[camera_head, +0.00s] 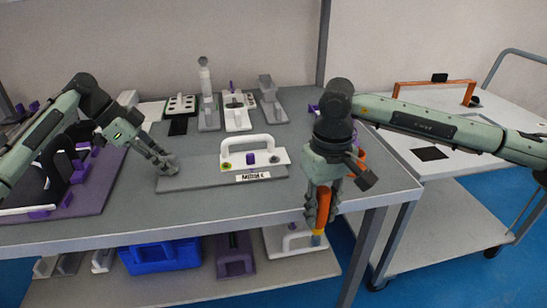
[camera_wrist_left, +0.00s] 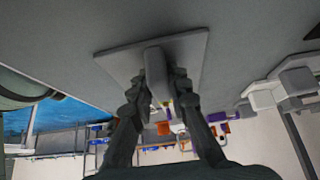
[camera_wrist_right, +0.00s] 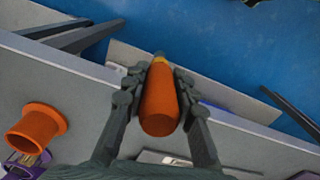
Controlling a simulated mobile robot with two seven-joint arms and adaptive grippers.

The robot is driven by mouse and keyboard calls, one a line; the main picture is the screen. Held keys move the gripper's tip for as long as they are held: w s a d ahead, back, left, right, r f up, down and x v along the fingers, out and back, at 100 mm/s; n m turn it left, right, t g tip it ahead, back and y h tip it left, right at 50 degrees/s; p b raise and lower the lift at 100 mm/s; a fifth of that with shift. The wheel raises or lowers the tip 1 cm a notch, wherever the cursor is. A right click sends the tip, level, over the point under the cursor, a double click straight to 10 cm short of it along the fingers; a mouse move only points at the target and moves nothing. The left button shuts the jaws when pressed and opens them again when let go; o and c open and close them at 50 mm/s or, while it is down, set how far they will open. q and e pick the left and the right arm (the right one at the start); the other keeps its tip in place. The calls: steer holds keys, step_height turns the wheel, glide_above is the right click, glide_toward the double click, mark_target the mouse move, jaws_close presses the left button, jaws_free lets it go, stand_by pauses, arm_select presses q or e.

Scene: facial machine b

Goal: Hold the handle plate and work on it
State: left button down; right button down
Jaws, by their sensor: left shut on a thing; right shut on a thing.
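The handle plate, a white plate with an arched white handle (camera_head: 254,142) and a purple piece (camera_head: 250,158), lies on a long grey base (camera_head: 207,172) on the table. My left gripper (camera_head: 168,166) is at the base's left end. In the left wrist view its fingers (camera_wrist_left: 158,85) are shut on a grey block (camera_wrist_left: 155,62) standing on a flat grey plate. My right gripper (camera_head: 320,205) is shut on an orange-handled tool (camera_head: 323,203) with a yellow and blue tip. The tool hangs tip down at the table's front right, apart from the handle plate; it also shows in the right wrist view (camera_wrist_right: 159,100).
Several fixtures, including a white one (camera_head: 236,115), stand along the table's back. A purple rack (camera_head: 75,200) is at the left. A blue bin (camera_head: 160,257) sits on the lower shelf. A white cart (camera_head: 460,165) stands at the right. An orange cup (camera_wrist_right: 38,128) shows in the right wrist view.

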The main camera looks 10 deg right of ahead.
steer(key=shift+n, duration=0.6)
steer(key=w+d+r+m, duration=0.3)
steer(key=d+r+m, duration=0.2)
steer(key=r+m, duration=0.6)
steer(key=w+a+r+n, duration=0.1)
steer(key=w+a+r, duration=0.2)
steer(key=w+a, duration=0.2)
steer(key=w+a+r+n, duration=0.1)
steer(key=w+a+r, duration=0.2)
steer(key=w, duration=0.8)
steer(key=shift+w+a, duration=0.2)
steer(key=shift+a, duration=1.05)
